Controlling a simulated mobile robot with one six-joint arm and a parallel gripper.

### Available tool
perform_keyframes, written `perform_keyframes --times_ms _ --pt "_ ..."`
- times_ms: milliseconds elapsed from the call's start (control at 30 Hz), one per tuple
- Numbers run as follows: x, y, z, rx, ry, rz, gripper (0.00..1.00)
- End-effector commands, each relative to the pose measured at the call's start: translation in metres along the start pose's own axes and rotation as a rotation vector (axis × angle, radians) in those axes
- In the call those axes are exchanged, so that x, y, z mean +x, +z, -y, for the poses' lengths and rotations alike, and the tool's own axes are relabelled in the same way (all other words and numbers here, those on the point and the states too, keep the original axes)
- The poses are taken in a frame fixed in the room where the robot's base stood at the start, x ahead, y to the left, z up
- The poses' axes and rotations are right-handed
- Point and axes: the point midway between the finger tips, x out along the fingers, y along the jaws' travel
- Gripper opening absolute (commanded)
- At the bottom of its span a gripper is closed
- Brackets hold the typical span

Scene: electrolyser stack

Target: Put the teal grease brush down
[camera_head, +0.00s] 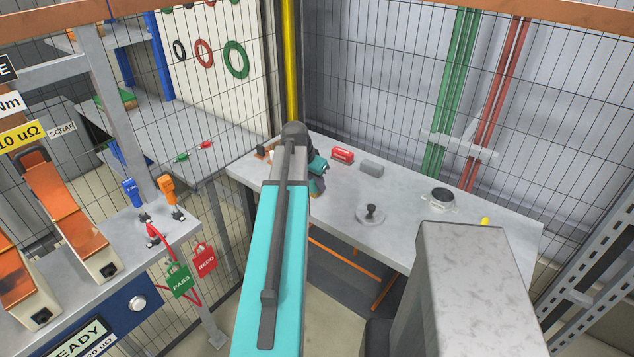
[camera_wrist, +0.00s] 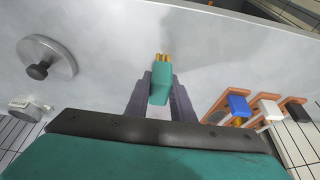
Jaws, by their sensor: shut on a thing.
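In the wrist view, my gripper (camera_wrist: 160,92) is shut on the teal grease brush (camera_wrist: 159,88). The brush's teal body sits between the two dark fingers, and its yellow-orange tip points away from my wrist. The pale grey table top (camera_wrist: 110,45) lies behind it. I cannot tell whether the tip touches the table or hangs above it. In the head view, my arm reaches over the left part of the table (camera_head: 410,250). The brush is not clearly distinguishable there from my teal arm parts.
A disc with a dark knob (camera_head: 371,213) stands mid-table, with a round lidded piece (camera_head: 439,198) farther right. Orange holders with a blue-topped item (camera_wrist: 238,105) stand right in the wrist view. Mesh fence (camera_head: 380,70) encloses the back.

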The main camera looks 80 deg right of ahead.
Motion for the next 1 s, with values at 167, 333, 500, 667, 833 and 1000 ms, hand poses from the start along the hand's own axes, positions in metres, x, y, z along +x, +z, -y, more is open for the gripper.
perform_keyframes --times_ms 167,333,500,667,833,1000 --pt "0.0 0.0 0.0 0.0 0.0 0.0 0.4" --pt "0.0 0.0 0.0 0.0 0.0 0.0 0.4" --pt "-0.002 -0.001 0.0 0.0 0.0 0.0 0.4" --pt "-0.006 -0.001 0.0 0.0 0.0 -0.001 0.4" --pt "-0.019 -0.001 0.0 0.0 -0.001 -0.001 0.4" --pt "-0.036 -0.001 0.0 0.0 -0.001 -0.002 0.4"
